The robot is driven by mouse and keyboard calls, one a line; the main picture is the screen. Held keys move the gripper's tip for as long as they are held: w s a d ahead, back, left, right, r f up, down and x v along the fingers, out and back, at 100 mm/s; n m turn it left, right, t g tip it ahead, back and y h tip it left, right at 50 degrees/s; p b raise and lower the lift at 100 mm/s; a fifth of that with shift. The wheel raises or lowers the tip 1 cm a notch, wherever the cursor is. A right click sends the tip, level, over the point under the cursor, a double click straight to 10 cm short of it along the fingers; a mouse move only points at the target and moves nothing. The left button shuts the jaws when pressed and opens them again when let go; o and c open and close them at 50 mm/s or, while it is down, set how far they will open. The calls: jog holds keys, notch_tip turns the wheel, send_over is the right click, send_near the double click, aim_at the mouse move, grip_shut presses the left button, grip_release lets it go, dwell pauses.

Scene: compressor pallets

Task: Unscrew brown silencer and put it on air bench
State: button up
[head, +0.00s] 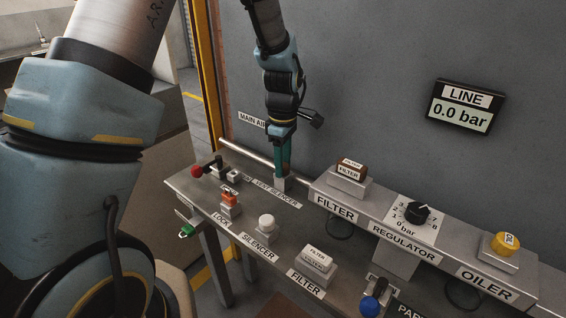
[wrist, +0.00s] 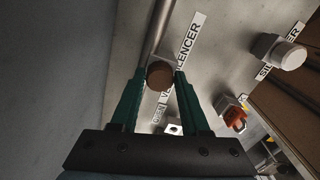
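The brown silencer (wrist: 160,75) shows in the wrist view as a round brown end between my fingertips, at the fitting beside the vent silencer label (wrist: 189,42). My gripper (wrist: 161,76) points down at it, with a green finger against each side and no clear gap. In the head view my gripper (head: 283,176) is over a small metal block on the left part of the air bench (head: 250,205), and the silencer is hidden there. Whether its thread is still engaged cannot be seen. A white silencer (head: 266,222) stands on the block above the SILENCER label.
Left of my gripper are a red-knobbed valve (head: 197,171) and an orange lock (head: 230,197). A white filter (head: 317,254), brown filter (head: 351,165), regulator knob (head: 417,212) and yellow oiler cap (head: 506,243) are to the right. The wall display (head: 464,106) reads 0.0 bar.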

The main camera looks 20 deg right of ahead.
grip_shut()
jog(key=shift+n, duration=1.8)
jog(key=n, duration=0.2)
jog(key=shift+n, duration=0.3)
jog(key=c, duration=0.7)
grip_release()
jog(key=shift+a+r+n, duration=0.1)
jog(key=shift+n, duration=0.5)
grip_shut()
